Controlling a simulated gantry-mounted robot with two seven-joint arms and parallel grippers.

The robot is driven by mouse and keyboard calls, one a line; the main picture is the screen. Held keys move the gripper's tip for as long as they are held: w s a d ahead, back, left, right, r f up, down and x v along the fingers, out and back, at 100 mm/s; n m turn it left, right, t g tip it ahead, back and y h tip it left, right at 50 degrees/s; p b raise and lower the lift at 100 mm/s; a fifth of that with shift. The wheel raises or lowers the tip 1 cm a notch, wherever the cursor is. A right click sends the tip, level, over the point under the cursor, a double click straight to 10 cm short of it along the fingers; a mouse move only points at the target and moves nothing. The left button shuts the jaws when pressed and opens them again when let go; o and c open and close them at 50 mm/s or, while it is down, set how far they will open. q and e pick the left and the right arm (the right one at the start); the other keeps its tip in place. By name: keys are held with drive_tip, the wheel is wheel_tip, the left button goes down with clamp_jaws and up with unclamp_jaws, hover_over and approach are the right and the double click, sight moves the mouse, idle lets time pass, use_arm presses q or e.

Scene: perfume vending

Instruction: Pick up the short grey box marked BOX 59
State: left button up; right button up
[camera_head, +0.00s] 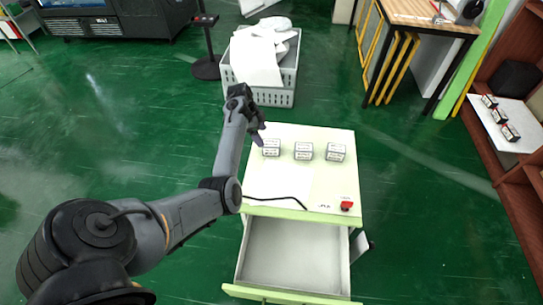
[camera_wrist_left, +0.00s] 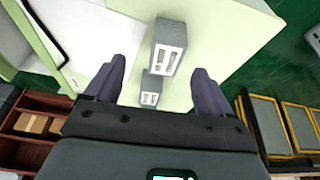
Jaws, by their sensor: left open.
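Three small grey boxes with white labels stand in a row on the pale cabinet top in the head view: a left one (camera_head: 271,148), a middle one (camera_head: 303,151) and a right one (camera_head: 335,152). The label print is too small to read, so I cannot tell which is BOX 59. My left gripper (camera_head: 260,134) is at the far left corner of the cabinet top, beside the left box. In the left wrist view its fingers (camera_wrist_left: 159,66) are open and empty. A grey box (camera_wrist_left: 150,90) shows between them, with another grey box (camera_wrist_left: 170,38) above it in the picture.
The cabinet top (camera_head: 342,185) also carries a white sheet (camera_head: 275,183), a black cable (camera_head: 275,198) and a red button (camera_head: 347,205). Its drawer (camera_head: 293,255) is pulled out. A grey crate (camera_head: 280,97) stands behind. Several similar boxes (camera_head: 500,115) sit on a shelf at right.

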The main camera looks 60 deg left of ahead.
sight(271, 143)
use_arm(q)
drive_tip(key=shift+w+t+b, duration=0.3)
drive_tip(key=shift+w+b, duration=0.15)
drive_tip(key=shift+w, duration=0.35)
drive_tip(key=shift+h, duration=0.3)
drive_tip(key=b+x, duration=0.3)
drive_tip(key=x, duration=0.2)
drive_tip(key=shift+f, duration=0.1)
drive_tip(key=b+x, duration=0.4)
drive_tip(key=shift+a+f, duration=0.15)
drive_tip(key=shift+a, duration=0.05)
drive_tip(key=shift+w+d+f, duration=0.2)
drive_tip(key=shift+f, duration=0.2)
drive_tip(key=shift+c, duration=0.8)
drive_tip(key=c, duration=1)
